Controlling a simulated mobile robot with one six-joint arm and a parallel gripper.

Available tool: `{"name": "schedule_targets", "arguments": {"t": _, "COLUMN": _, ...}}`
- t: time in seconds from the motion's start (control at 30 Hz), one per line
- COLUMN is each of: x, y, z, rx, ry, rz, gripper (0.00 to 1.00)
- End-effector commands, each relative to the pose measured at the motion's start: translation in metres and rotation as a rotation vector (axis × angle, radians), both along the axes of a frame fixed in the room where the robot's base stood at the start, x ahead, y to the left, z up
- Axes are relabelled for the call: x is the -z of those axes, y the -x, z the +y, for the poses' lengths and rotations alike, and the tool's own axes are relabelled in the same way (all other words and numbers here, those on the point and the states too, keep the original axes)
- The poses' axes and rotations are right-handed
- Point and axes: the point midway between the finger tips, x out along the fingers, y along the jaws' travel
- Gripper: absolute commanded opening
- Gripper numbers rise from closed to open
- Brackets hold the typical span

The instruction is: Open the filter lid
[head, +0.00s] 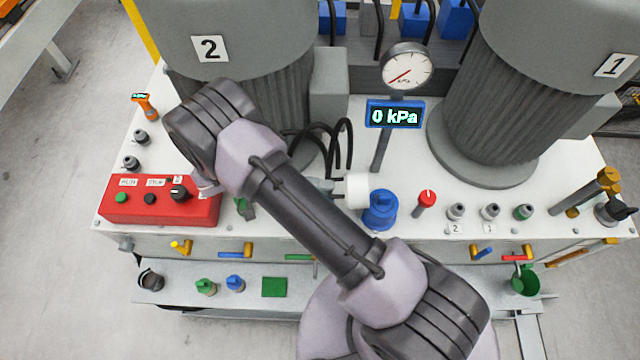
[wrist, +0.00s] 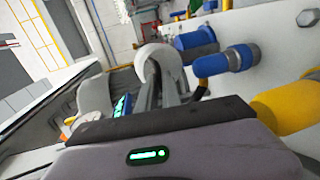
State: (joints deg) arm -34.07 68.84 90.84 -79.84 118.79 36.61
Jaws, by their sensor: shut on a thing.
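A white round cap (head: 358,190), which looks like the filter lid, shows in the head view right beside the top of the blue filter housing (head: 380,212). My gripper (head: 328,186) reaches it from the left and is shut on it. In the wrist view the white cap (wrist: 160,58) sits at the tips of my gripper (wrist: 157,88), its round face partly hiding what lies behind. My arm covers part of the panel left of the housing. I cannot tell whether the cap still touches the housing.
A red-handled valve (head: 426,198) stands right of the housing. Behind are a gauge (head: 406,68), a display (head: 394,114) reading 0 kPa and tank 2 (head: 240,40). Tank 1 (head: 530,50) is at right. A red control box (head: 150,205) lies left. Black hoses (head: 343,140) loop behind my gripper.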

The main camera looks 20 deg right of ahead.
Motion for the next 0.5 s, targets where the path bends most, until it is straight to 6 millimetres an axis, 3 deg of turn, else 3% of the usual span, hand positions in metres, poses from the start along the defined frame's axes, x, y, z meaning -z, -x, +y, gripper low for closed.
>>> {"name": "schedule_targets", "arguments": {"t": 0.13, "x": 0.0012, "y": 0.0011, "z": -0.0014, "rx": 0.002, "ry": 0.002, "rz": 0.005, "gripper": 0.0}}
{"name": "schedule_targets", "arguments": {"t": 0.2, "x": 0.0011, "y": 0.001, "z": -0.0014, "rx": 0.002, "ry": 0.002, "rz": 0.005, "gripper": 0.2}}
{"name": "schedule_targets", "arguments": {"t": 0.27, "x": 0.0008, "y": 0.0009, "z": -0.0012, "rx": 0.001, "ry": 0.001, "rz": 0.004, "gripper": 0.31}}
{"name": "schedule_targets", "arguments": {"t": 0.5, "x": 0.0003, "y": 0.0004, "z": -0.0006, "rx": 0.001, "ry": 0.001, "rz": 0.001, "gripper": 0.31}}
